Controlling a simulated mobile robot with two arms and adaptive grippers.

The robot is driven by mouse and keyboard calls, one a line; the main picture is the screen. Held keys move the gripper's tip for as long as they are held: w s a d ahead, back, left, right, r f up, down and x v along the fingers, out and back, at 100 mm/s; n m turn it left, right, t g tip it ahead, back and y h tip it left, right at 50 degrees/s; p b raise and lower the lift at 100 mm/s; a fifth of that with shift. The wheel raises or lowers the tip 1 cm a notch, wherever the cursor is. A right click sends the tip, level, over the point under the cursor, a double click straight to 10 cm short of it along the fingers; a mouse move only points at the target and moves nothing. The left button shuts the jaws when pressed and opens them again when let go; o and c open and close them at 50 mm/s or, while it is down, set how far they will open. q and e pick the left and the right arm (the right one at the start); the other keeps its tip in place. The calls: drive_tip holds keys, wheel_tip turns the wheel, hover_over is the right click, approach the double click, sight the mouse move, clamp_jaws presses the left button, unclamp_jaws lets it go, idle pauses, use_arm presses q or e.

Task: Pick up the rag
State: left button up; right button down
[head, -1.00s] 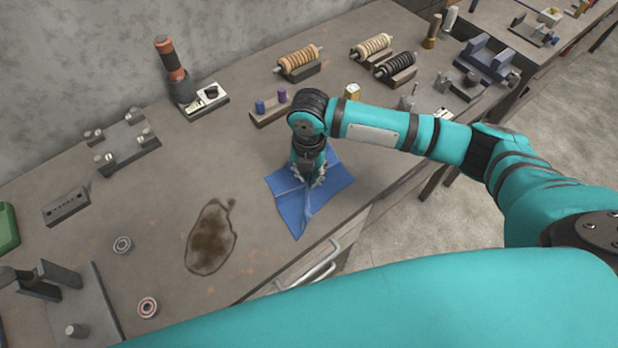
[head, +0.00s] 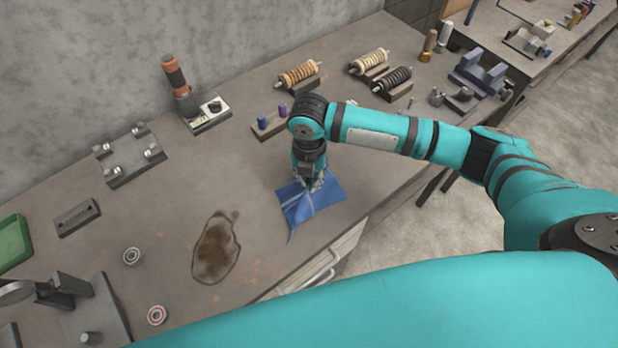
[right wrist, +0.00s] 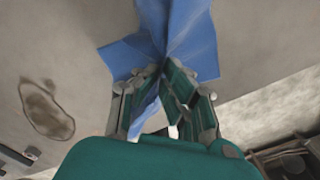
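The blue rag (head: 325,205) is on the workbench near its front edge, gathered into folds that rise towards my right gripper. In the right wrist view the rag (right wrist: 190,35) is pinched between the fingertips, with cloth fanning out beyond them and a strip hanging between the fingers. My right gripper (head: 311,186) points down over the rag and is shut on it; its fingers also show in the right wrist view (right wrist: 163,78). Whether the rag's lower edges still touch the bench is hard to tell. My left gripper is not in view.
A dark brown stain (head: 216,248) marks the workbench (head: 165,215) left of the rag. A small block with blue and purple pegs (head: 270,128) stands behind the gripper. Coil springs (head: 298,76) sit further back.

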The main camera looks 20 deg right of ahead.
wheel_tip(320, 180, up, 17)
drive_tip(key=p, duration=0.6)
drive_tip(key=shift+p, duration=0.3)
drive_tip(key=shift+f, duration=0.1)
